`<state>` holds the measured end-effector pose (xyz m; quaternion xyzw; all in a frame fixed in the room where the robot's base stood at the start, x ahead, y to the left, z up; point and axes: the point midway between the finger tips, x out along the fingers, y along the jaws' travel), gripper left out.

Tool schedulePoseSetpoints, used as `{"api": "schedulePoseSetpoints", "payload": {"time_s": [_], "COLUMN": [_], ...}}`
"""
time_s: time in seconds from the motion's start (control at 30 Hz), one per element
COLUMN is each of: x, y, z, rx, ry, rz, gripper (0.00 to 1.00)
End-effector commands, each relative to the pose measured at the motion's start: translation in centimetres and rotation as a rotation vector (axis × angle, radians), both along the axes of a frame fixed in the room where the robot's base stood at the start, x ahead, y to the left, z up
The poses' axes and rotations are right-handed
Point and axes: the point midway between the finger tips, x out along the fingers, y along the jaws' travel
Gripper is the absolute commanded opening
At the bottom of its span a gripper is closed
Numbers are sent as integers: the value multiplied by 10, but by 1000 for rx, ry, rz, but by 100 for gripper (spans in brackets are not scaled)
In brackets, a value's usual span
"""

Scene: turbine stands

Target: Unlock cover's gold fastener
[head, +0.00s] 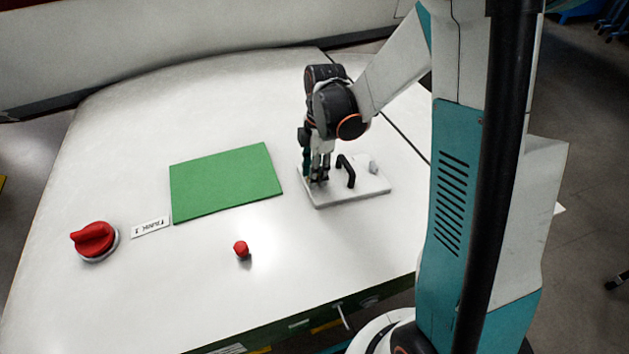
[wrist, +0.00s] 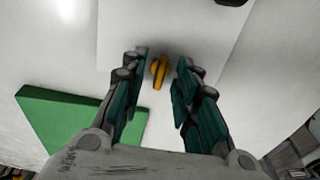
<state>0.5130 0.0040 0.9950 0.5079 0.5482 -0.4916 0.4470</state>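The cover (head: 342,196) is a pale flat plate with a black handle (head: 346,171), lying on the white table. The gold fastener (wrist: 160,71) shows in the wrist view as a yellow-gold knob on the plate. My gripper (wrist: 160,64) is open, with one finger on each side of the fastener and visible gaps between. In the head view my gripper (head: 318,179) points down at the left part of the cover and hides the fastener there. A small grey fastener-like piece (head: 373,167) sits at the cover's far right.
A green mat (head: 225,183) lies left of the cover. A red knob on a grey base (head: 94,240), a small label (head: 151,227) and a small red piece (head: 241,249) are on the table. The table between the red piece and the cover is clear.

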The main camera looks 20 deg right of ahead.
Motion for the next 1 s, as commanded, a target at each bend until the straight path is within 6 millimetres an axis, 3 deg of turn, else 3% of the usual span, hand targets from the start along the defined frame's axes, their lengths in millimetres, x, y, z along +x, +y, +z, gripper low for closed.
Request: {"api": "schedulePoseSetpoints", "payload": {"time_s": [0.73, 0.77, 0.87, 1.0], "x": [0, 0, 0, 0], "y": [1, 1, 1, 1], "z": [-5, -5, -5, -5], "rx": [0, 0, 0, 0], "ry": [0, 0, 0, 0], "rz": [-1, -1, -1, -1], "gripper": [28, 26, 3, 0]}}
